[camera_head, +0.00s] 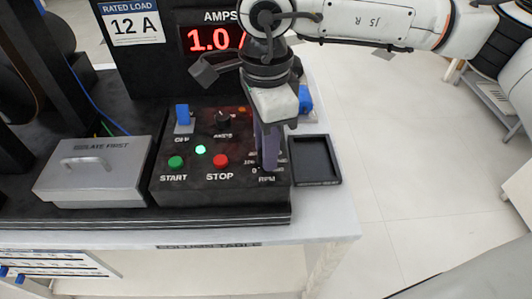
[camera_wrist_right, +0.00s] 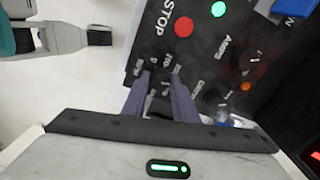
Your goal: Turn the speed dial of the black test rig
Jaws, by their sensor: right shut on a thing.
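The black test rig (camera_head: 215,190) stands on a bench, its sloped panel facing me. The speed dial, marked RPM, is at the panel's lower right, hidden by my right gripper (camera_head: 267,163) in the head view. In the right wrist view, the two dark purple fingers of my right gripper (camera_wrist_right: 160,78) point down at the panel, closed around the dark dial (camera_wrist_right: 157,66). The fingers cover most of the dial, so I cannot tell where its pointer stands. My left gripper does not show in the head view.
Left of the dial are the red STOP button (camera_head: 220,161) and green START button (camera_head: 176,163). The AMPS knob (camera_head: 222,118) and blue switch (camera_head: 183,114) sit higher. A grey handled box (camera_head: 95,180) stands left, an empty black tray (camera_head: 332,172) right. The red display (camera_head: 208,39) is partly covered.

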